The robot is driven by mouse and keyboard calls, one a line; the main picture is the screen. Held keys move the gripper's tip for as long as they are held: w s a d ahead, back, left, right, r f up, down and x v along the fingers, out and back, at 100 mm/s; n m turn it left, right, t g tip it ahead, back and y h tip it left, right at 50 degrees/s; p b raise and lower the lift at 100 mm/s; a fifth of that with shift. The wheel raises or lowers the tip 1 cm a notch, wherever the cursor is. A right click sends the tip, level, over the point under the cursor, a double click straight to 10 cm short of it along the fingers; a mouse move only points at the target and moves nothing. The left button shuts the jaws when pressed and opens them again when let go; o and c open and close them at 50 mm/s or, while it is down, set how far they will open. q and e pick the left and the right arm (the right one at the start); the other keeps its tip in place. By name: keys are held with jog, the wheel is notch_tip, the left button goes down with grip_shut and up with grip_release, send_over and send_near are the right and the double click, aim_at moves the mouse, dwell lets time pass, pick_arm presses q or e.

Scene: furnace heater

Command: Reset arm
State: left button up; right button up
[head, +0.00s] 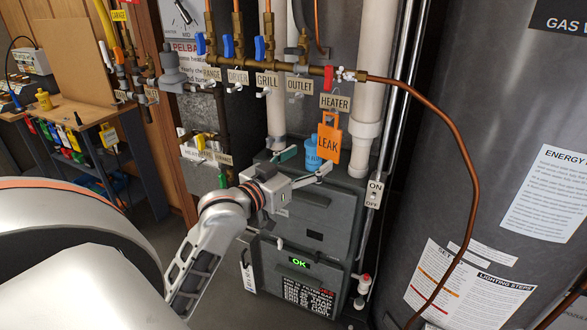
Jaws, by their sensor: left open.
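My left arm comes in from the left, and its gripper (305,163) is open with its two fingers spread. The gripper is in front of the upper part of the grey furnace unit (334,215), below the row of gas valves. An orange LEAK tag (329,143) hangs close above and to the right of the fingers. A blue object (311,153) shows behind and between the fingertips; I cannot tell whether anything touches. My right gripper does not show.
A manifold with blue valve handles and a red heater valve (329,78) runs across the top. A copper pipe (464,150) curves in front of the large grey tank (500,90) at right. An ON/OFF switch (375,193) is right of the gripper. A workbench (85,113) stands at left.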

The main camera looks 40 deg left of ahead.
pick_arm(q)
jog(key=shift+s, duration=2.8)
jog(key=s+d+f+m+g, duration=0.1)
jog(key=d+f+g, duration=0.15)
jog(key=f, duration=0.85)
jog(key=s+d+f+g, duration=0.1)
jog(key=d+f, duration=0.2)
jog(key=f, duration=0.9)
jog(key=s+d+f+m+g, duration=0.1)
jog(key=s+d+f, duration=0.2)
jog(key=f, duration=0.3)
jog(key=s+d+f+m+g+h, duration=0.1)
jog(key=s+d+f, duration=0.3)
jog(key=s+f, duration=0.2)
jog(key=s+d+f+g, duration=0.2)
jog(key=s+d+f, duration=0.2)
jog(key=f, duration=0.3)
jog(key=shift+s+f+m+h, duration=0.3)
jog(key=shift+s+f+m, duration=0.1)
jog(key=shift+s, duration=0.15)
